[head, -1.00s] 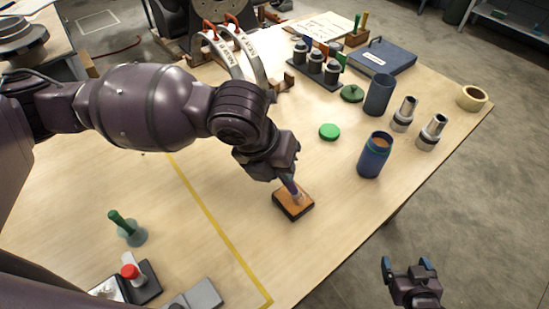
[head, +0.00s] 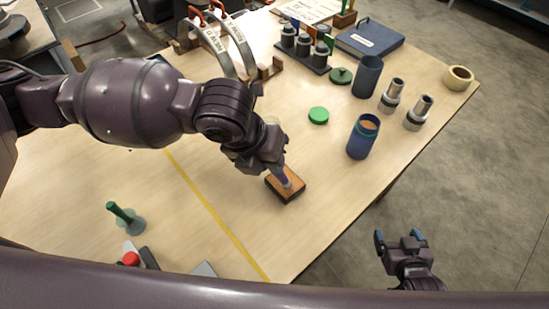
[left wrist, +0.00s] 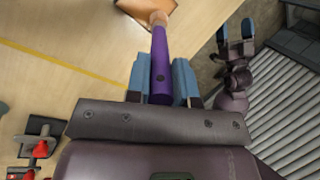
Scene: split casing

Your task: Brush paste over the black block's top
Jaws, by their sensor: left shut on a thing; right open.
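The black block (head: 294,193) lies on the table with an orange-brown layer over the visible part of its top. It also shows at the top of the left wrist view (left wrist: 131,5). My left gripper (head: 277,169) is shut on the purple handle of a brush (left wrist: 159,62), just above the block. The brush points down, its tip at the block's top; whether the bristles press on it is hard to tell. An open blue jar (head: 361,143) with orange-brown paste inside stands to the right. My right gripper (head: 399,241) is open and empty, beyond the table's edge.
An empty dark jar (head: 367,77), two metal cylinders (head: 391,97) (head: 418,114) and a tape roll (head: 457,79) stand farther right. A green-handled tool (head: 126,217) stands at left. Table left of the yellow line is mostly clear.

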